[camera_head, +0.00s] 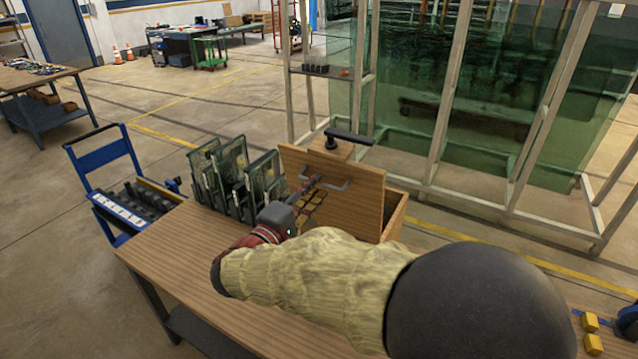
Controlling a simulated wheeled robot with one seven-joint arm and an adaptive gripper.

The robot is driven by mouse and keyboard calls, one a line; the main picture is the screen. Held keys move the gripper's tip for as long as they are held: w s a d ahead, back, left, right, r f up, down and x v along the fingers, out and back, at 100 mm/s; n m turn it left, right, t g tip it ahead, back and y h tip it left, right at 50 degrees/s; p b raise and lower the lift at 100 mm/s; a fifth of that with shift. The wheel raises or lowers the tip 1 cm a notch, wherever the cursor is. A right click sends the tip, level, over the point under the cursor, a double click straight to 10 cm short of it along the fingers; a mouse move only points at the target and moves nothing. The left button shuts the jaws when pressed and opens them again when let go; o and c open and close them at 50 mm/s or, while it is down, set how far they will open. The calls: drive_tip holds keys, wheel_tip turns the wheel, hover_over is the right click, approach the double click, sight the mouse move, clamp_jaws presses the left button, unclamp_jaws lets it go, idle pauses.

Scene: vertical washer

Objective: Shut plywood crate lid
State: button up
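The plywood crate (396,214) stands at the far right end of the wooden table. My arm hides the lower lid and most of the crate.
Framed glass panes (232,178) stand upright on the table (180,243) left of the lid. A black-handled tool (348,137) shows behind the lid's top edge. A blue cart (112,180) stands at left, and a large glass-walled frame (450,110) rises behind. The table's left front is bare.

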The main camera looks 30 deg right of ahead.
drive_tip(key=shift+x, duration=1.3)
drive_tip(key=shift+c, duration=1)
drive_tip(key=c, duration=0.4)
clamp_jaws()
